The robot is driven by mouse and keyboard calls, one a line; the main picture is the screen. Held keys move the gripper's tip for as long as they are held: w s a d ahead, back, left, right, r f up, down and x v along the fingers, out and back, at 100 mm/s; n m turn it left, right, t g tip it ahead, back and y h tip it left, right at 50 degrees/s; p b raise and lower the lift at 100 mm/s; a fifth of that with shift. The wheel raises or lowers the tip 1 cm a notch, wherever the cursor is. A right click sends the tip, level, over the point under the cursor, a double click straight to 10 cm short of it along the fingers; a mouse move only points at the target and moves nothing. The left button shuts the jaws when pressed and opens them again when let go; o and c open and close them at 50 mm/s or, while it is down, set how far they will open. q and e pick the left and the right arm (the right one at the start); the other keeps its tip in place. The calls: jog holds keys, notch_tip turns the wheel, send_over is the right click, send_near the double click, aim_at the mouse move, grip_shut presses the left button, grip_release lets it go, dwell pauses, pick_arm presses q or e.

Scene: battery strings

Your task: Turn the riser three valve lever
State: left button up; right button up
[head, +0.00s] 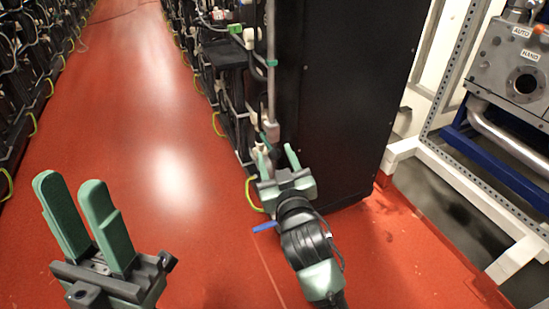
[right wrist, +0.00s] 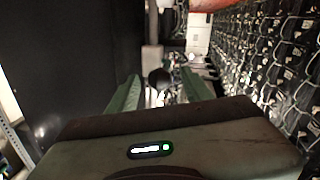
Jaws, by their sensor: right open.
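A grey vertical riser pipe (head: 271,60) runs down the front of the black cabinet. My right gripper (head: 276,152) is open at the pipe's lower part, with its green fingers apart. In the right wrist view a dark round knob-like part (right wrist: 159,78) shows between the fingers; I cannot tell if they touch it. A small blue lever-like bar (head: 265,227) sticks out left of my right wrist, its other end hidden. I cannot tell whether it is the riser three lever. My left gripper (head: 69,180) is open and empty above the red floor.
A tall black cabinet (head: 345,90) stands right of the pipe. Racks of batteries with cables (head: 215,75) line the aisle. A white frame (head: 455,175) and a grey metal box (head: 515,65) are at the right. The red floor (head: 150,120) is clear along the aisle.

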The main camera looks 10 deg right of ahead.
jog(key=shift+w+a, duration=0.1)
jog(key=shift+w, duration=0.65)
grip_shut()
dwell(0.9)
